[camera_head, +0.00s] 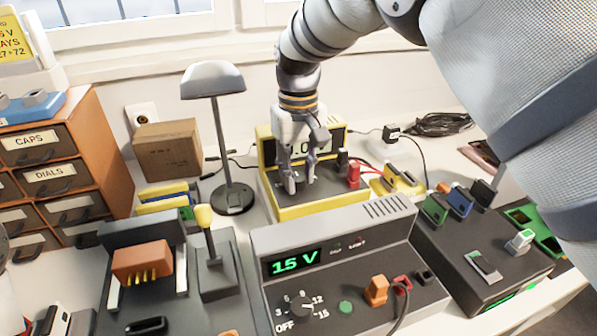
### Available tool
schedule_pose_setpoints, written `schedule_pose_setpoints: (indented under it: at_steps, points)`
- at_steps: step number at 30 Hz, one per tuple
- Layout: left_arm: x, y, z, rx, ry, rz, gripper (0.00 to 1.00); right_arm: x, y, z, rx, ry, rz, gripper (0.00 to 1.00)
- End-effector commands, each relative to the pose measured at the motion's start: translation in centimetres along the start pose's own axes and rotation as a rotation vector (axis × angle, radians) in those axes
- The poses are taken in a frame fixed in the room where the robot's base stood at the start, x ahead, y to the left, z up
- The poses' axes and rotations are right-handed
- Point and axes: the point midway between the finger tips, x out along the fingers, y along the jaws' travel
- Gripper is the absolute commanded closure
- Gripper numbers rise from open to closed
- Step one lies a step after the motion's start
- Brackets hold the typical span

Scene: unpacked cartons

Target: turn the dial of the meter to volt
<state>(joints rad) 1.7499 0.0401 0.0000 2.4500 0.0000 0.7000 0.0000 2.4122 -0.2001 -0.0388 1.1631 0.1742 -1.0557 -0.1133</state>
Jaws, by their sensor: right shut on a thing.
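The yellow meter (302,209) stands at the middle of the bench, behind the grey power supply. Its display (328,147) is partly covered by my right gripper, so I cannot read it fully. My right gripper (300,183) reaches down from above, with its fingertips at the meter's dark front panel. It is shut on the meter's dial, which the fingers mostly hide. I cannot tell which mark the dial points to. My left gripper is not in view.
The grey power supply (345,247) reading 15 V stands in front. A lamp (213,80) stands left of the meter, near a cardboard box (168,150). A red plug (354,175) is at the meter's right. A dark device (480,245) stands right; drawers (60,165) stand left.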

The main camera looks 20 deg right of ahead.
Motion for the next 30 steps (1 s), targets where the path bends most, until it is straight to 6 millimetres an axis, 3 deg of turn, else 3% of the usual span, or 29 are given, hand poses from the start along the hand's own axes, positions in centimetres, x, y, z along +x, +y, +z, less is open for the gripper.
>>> schedule_pose_setpoints:
  at_steps: [8,9,11,19,22,30]
  points:
    - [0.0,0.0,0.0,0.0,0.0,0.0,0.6,0.0,-0.1,-0.1,-0.001,0.002,-0.001,1.0]
    - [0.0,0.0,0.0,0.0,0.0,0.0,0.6,0.0,-0.1,-0.1,-0.001,0.002,-0.001,0.66]
    - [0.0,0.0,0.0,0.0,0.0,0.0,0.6,0.0,-0.1,-0.1,-0.001,0.002,-0.001,0.53]
    - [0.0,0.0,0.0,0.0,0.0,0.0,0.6,0.0,0.0,0.0,-0.001,0.001,0.0,0.53]
    - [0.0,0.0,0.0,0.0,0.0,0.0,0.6,-0.9,0.0,-0.1,-0.001,0.003,0.0,0.53]
    - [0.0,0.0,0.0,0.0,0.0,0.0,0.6,-7.9,0.0,-0.1,-0.001,0.008,0.0,0.53]
